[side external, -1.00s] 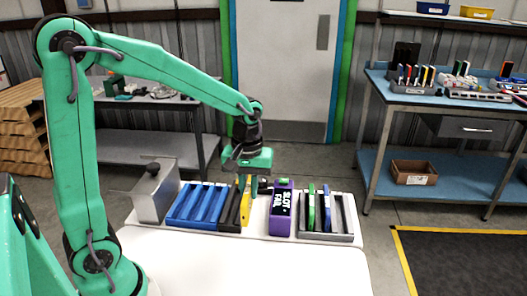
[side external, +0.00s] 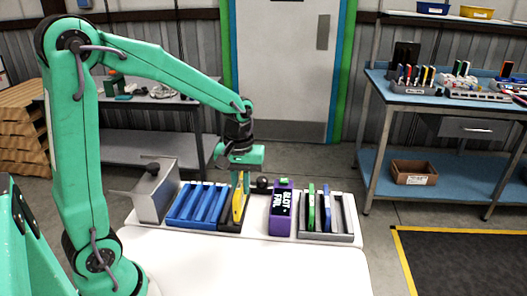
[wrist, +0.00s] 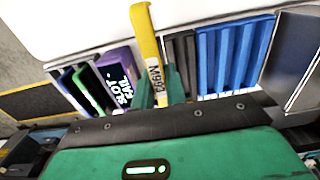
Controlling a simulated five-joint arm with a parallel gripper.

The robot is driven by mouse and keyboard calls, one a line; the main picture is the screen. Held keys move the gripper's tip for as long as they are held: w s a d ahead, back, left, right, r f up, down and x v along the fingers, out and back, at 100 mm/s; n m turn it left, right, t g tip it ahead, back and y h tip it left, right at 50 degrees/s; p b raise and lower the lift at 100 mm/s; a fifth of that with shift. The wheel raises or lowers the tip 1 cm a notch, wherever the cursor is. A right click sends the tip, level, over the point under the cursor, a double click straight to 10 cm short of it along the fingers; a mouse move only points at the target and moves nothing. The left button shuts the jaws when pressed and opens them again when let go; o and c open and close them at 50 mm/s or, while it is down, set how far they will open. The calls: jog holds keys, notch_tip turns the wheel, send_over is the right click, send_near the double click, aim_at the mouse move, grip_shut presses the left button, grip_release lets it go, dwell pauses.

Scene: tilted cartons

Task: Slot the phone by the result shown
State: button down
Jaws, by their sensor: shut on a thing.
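The yellow phone (side external: 238,207) stands upright at the black rack (side external: 229,222), with lettering on its edge in the wrist view (wrist: 153,72). My gripper (side external: 240,183) points down over it. In the wrist view the green fingers (wrist: 161,92) are shut on the phone from both sides. I cannot tell whether its foot still sits in the rack. The blue rack (side external: 197,206) has empty slots. The grey rack (side external: 330,237) holds a green phone (side external: 311,207) and a blue phone (side external: 327,208).
A grey metal box (side external: 155,190) with a dark knob stands at the left end of the white table (side external: 250,265). A dark ball-shaped knob (side external: 262,183) shows behind the racks. The table's front is clear.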

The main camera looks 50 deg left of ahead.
jog(key=s+a+f, duration=0.2)
jog(key=s+a, duration=0.2)
jog(key=a, duration=0.6)
jog(key=s+a+f, duration=0.2)
jog(key=s+a, duration=0.2)
jog(key=a, duration=0.5)
jog(key=shift+a+f, duration=0.35)
jog(key=shift+f, duration=0.25)
jog(key=shift+f, duration=2.2)
jog(key=shift+f, duration=0.35)
jog(key=c, duration=1.3)
grip_release()
jog(key=shift+c, duration=0.2)
jog(key=shift+r, duration=0.1)
